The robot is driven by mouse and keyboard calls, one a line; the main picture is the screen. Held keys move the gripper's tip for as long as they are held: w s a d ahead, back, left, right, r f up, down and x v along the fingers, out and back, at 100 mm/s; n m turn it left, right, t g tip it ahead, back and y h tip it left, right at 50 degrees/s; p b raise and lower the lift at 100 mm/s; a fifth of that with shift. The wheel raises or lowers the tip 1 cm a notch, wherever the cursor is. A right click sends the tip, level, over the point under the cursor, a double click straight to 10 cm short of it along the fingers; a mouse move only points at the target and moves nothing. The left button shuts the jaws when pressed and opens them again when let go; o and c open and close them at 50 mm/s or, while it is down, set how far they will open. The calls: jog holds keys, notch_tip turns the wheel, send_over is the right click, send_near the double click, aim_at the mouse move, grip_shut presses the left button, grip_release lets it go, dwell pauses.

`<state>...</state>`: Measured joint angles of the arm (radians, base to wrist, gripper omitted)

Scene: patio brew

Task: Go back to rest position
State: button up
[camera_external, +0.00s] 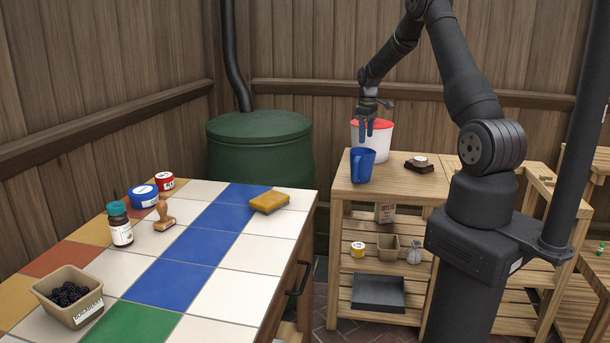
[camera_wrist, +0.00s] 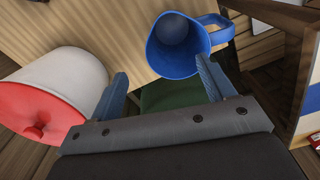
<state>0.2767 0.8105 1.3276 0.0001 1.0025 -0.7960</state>
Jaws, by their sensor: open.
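My gripper (camera_external: 370,126) is open over the wooden bench, just above and behind the blue jug (camera_external: 362,166). In the wrist view the two blue-grey fingers of my gripper (camera_wrist: 161,85) are spread apart with nothing held between them. The blue jug (camera_wrist: 172,50) stands upright past the fingertips, its open mouth and handle showing. Whether a finger touches its rim I cannot tell. A white tub with a red lid (camera_external: 377,138) stands behind the jug and shows close to the left finger in the wrist view (camera_wrist: 60,85).
A small dark tray with a white-topped item (camera_external: 420,163) sits right of the jug on the bench (camera_external: 395,181). The tiled table (camera_external: 250,248) at left holds a sponge (camera_external: 269,202), jars, a stamp and a berry punnet (camera_external: 72,308). A green barrel (camera_external: 260,160) stands between them.

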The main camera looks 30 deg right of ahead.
jog(key=w+a+n, duration=0.2)
jog(key=a+n, duration=0.1)
jog(key=a, duration=1.7)
jog(key=shift+w+a+r+n, duration=0.15)
jog(key=shift+w+r+n, duration=0.05)
jog(key=shift+r+n, duration=0.1)
jog(key=shift+o, duration=0.5)
